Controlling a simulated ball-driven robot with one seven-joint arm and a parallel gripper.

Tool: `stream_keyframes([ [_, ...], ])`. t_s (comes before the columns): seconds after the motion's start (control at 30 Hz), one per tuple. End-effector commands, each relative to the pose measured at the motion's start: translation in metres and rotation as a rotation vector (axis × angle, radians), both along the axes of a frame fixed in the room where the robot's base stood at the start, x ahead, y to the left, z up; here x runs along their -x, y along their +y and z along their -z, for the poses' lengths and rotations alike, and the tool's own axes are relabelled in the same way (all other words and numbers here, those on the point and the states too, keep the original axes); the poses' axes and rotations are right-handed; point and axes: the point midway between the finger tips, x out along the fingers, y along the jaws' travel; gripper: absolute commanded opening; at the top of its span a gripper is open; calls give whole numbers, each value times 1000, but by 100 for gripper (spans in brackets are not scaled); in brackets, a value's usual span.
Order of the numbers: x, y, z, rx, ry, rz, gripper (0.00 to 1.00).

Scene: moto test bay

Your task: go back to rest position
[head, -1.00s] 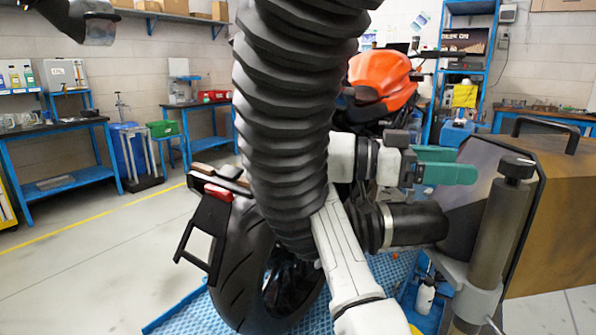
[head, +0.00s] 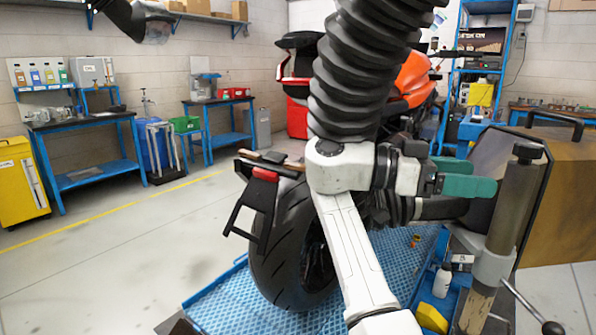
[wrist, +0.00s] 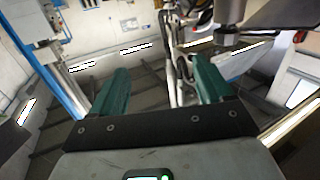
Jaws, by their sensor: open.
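My gripper (head: 470,176) has two green fingers and shows at the right of centre in the head view, in front of the large box-shaped unit. In the wrist view my gripper (wrist: 160,92) has its two green fingers well apart, with nothing between them. The white link of my arm reaches up from the bottom of the head view. The black ribbed hose (head: 362,70) hangs down in front of the motorcycle, just above my arm, and hides part of the bike. I cannot tell whether it touches my arm.
The orange motorcycle (head: 412,80) stands on a blue perforated platform (head: 245,300), its rear wheel towards me. A brown-sided box unit (head: 560,190) is close on the right. A yellow cabinet (head: 18,180) and blue workbenches (head: 95,180) line the left. The grey floor at left is clear.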

Motion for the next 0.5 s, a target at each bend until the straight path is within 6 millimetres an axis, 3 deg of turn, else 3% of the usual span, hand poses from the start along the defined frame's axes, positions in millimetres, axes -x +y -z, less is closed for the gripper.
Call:
stream_keyframes([
  [0.27,3,-19,50,-95,89,-38,79],
  [0.5,15,-44,122,-232,216,-104,79],
])
